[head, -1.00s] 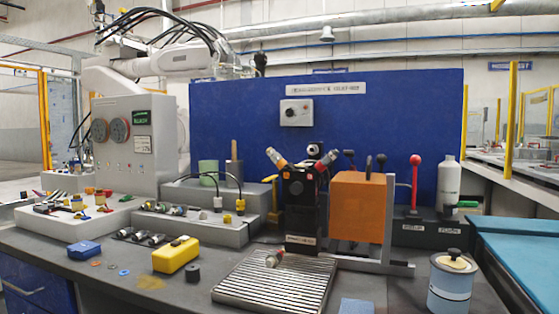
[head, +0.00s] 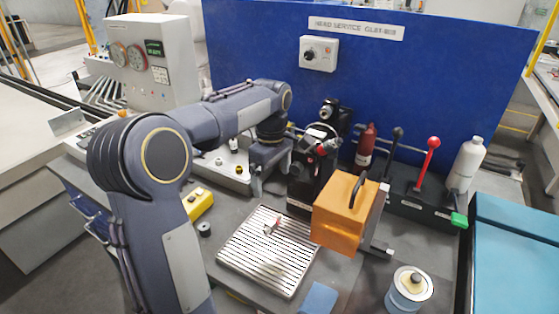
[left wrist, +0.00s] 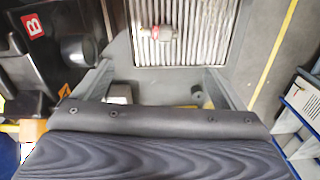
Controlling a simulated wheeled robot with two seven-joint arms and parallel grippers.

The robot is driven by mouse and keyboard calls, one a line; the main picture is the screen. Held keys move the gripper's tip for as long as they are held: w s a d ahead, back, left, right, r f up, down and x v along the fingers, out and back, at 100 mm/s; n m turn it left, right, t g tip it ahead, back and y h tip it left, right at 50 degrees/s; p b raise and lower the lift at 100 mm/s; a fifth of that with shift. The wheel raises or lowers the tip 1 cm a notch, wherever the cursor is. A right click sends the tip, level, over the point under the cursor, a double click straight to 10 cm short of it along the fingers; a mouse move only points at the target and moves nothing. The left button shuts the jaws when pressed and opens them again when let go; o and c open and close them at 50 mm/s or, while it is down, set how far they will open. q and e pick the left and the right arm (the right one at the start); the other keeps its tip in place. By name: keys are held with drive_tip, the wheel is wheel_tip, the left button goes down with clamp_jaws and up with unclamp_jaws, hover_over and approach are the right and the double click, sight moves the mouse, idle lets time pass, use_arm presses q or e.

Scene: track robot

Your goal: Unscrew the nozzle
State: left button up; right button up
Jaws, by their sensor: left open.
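My left gripper (head: 268,181) is open, pointing down just left of the block. In the left wrist view its fingers (left wrist: 160,88) are spread with nothing seen between them. The fitting (left wrist: 160,33) lies beyond them on the slats, and the block with a red B label (left wrist: 33,24) is at left.
An orange box (head: 340,215) with a black handle stands right of the block. A red lever (head: 428,158), a white bottle (head: 466,165) and a lidded can (head: 408,290) are further right. A yellow case (head: 198,203) lies left of the tray. The blue panel (head: 425,80) closes the back.

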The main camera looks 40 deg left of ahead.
sight(271, 223)
use_arm(q)
wheel_tip(271, 223, down, 15)
drive_tip(key=shift+f+p, duration=0.2)
drive_tip(key=shift+p, duration=0.1)
idle(0.4)
drive_tip(key=c, duration=1.1)
drive_tip(key=shift+s+d, duration=0.1)
drive_tip(key=shift+s, duration=0.45)
drive_tip(key=shift+c, duration=0.5)
